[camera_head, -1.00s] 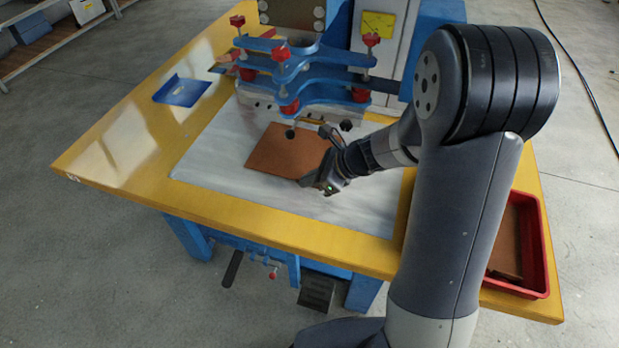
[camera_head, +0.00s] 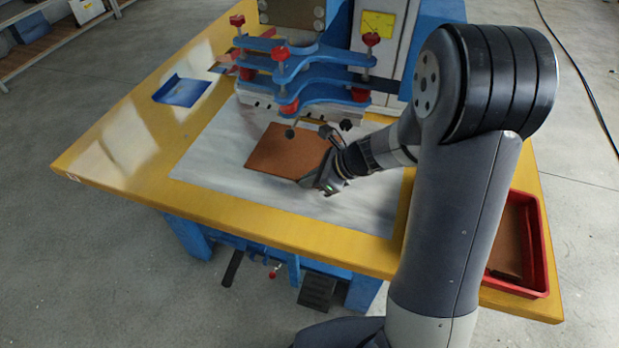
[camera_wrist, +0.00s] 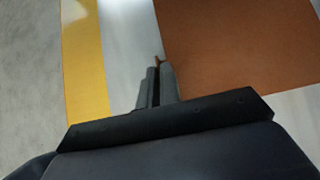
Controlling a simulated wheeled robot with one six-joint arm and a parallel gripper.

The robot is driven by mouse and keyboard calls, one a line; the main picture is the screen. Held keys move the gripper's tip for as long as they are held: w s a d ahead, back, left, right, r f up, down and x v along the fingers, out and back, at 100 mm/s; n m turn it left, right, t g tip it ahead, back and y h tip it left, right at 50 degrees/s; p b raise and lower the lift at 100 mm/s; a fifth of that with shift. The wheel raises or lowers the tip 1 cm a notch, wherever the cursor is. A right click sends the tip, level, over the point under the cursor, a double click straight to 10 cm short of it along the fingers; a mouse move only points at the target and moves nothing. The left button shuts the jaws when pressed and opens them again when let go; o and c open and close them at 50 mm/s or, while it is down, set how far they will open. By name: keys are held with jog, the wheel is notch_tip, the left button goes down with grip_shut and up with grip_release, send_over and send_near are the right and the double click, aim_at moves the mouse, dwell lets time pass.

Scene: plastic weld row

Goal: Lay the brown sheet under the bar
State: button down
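The brown sheet (camera_head: 285,151) lies over the white plate (camera_head: 225,150) on the table, in front of the bar (camera_head: 258,101) of the blue press. Its far edge is close to the bar, with plate showing between them in the head view. My gripper (camera_head: 318,182) is at the sheet's near right corner. In the wrist view the sheet (camera_wrist: 240,45) fills the upper right, and the fingers of my gripper (camera_wrist: 160,68) are close together at its edge, with a corner of it between the tips.
A red bin (camera_head: 530,245) with brown sheets stands at the table's right. A blue piece (camera_head: 182,90) lies on the yellow table (camera_head: 120,150) at the left. Red-knobbed blue clamps (camera_head: 300,75) overhang the bar. The plate's front is clear.

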jog(key=c, duration=1.5)
grip_release()
jog(key=shift+c, duration=0.2)
jog(key=shift+r+p, duration=1.55)
jog(key=shift+r, duration=0.05)
jog(key=shift+s+a+r+b, duration=0.2)
jog(key=shift+s+a, duration=0.25)
jog(key=shift+s, duration=0.8)
jog(key=shift+s+a+r+b, duration=0.15)
jog(key=shift+s+a, duration=0.35)
jog(key=shift+s, duration=0.8)
jog(key=shift+s+a+r+b, duration=0.15)
jog(key=shift+s+a, duration=0.3)
jog(key=shift+s, duration=0.8)
